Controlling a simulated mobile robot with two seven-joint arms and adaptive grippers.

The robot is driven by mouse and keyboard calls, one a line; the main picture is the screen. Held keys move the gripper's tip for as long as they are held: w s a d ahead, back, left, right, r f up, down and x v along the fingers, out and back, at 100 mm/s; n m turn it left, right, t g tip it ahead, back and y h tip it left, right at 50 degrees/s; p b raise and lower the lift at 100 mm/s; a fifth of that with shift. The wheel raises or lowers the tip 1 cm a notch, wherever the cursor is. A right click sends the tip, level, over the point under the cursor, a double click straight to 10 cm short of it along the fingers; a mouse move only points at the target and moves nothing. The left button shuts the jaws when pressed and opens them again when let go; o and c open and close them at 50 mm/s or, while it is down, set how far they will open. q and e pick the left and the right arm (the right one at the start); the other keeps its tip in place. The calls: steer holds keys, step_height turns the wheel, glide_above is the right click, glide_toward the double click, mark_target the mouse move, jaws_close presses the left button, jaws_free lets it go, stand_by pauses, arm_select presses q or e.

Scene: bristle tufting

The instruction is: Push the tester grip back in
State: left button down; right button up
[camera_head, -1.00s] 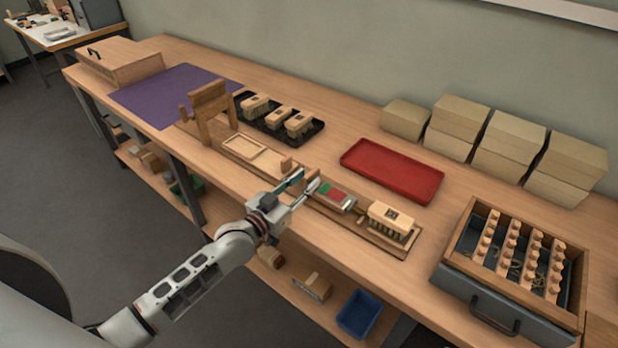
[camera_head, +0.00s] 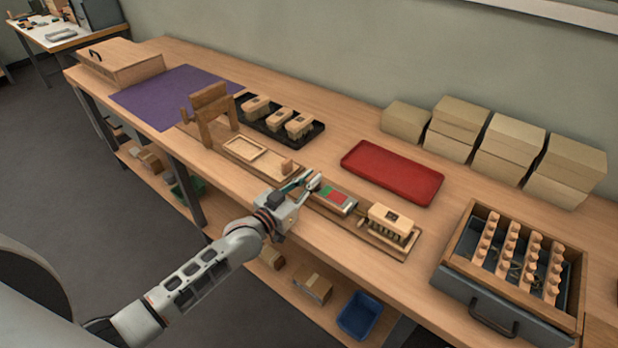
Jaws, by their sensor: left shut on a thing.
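The tester is a long wooden base (camera_head: 380,244) along the front of the bench, with a red and green scale panel (camera_head: 333,196) on it. A brush block (camera_head: 391,218) with dark bristles sits at its right end. My left gripper (camera_head: 304,183) is low over the base, just left of the panel. It is shut on the tester grip, which its fingers hide almost fully. A small upright wooden block (camera_head: 287,166) stands just behind the fingers. My right gripper is not in view.
A black tray (camera_head: 283,138) with several brush blocks and a purple mat (camera_head: 172,96) lie to the left. A red tray (camera_head: 393,171) lies behind the tester. Cardboard boxes (camera_head: 517,142) stand along the wall. An open drawer box (camera_head: 472,298) with handles stands at right.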

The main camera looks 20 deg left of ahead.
arm_select(q)
steer(key=shift+s+d, duration=0.1)
steer(key=shift+d, duration=0.1)
steer(key=c, duration=2)
jaws_free()
steer(key=shift+c, duration=0.2)
steer(key=v, duration=1.2)
